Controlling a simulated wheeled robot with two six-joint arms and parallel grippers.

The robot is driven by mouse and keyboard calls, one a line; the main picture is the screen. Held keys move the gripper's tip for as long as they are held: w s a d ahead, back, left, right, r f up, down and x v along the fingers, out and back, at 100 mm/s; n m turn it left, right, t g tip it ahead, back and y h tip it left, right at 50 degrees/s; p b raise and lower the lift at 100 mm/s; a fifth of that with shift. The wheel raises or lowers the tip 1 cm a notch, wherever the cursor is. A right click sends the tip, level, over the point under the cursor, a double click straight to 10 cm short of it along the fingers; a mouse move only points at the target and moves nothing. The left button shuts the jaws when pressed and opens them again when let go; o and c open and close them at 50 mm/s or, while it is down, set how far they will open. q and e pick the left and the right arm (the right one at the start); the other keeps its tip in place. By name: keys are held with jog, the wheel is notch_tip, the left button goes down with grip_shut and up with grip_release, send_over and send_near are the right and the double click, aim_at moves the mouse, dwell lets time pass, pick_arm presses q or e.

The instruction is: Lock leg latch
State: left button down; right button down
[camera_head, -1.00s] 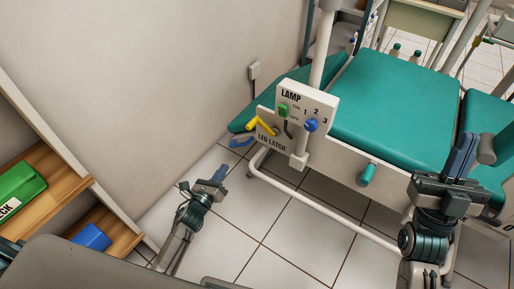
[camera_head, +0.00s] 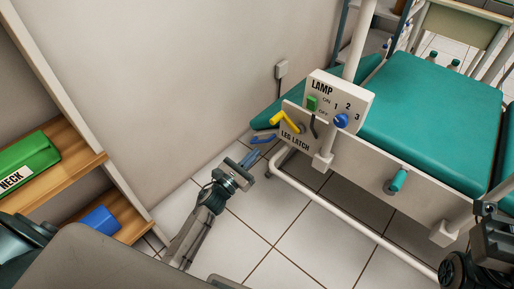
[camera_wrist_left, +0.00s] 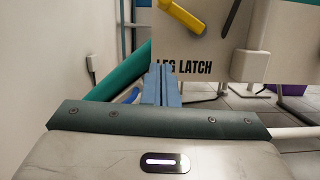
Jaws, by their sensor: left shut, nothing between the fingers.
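The yellow leg latch handle (camera_head: 286,122) is on a white panel labelled LEG LATCH (camera_head: 297,140), at the near end of the green dental chair. It slants down to the right from its free end toward its pivot. My left gripper (camera_head: 252,157) is below and left of the handle in the head view, apart from it, with its blue fingers together and empty. In the left wrist view the shut fingers (camera_wrist_left: 162,86) point at the panel, and the handle (camera_wrist_left: 184,15) is above them. Only part of my right arm shows at the right edge; its fingertips are out of frame.
A LAMP panel (camera_head: 336,88) with a green switch and blue knob stands just right of the latch. A blue piece (camera_head: 263,138) is beside the panel, near my left fingers. A wooden shelf (camera_head: 75,160) is at left. Floor tiles below are clear.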

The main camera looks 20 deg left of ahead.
pick_arm(q)
jog(key=w+d+r+p, duration=0.1)
jog(key=w+d+r, duration=0.2)
jog(key=w+r, duration=0.3)
jog(key=shift+w+p, duration=0.3)
jog(key=shift+w, duration=0.4)
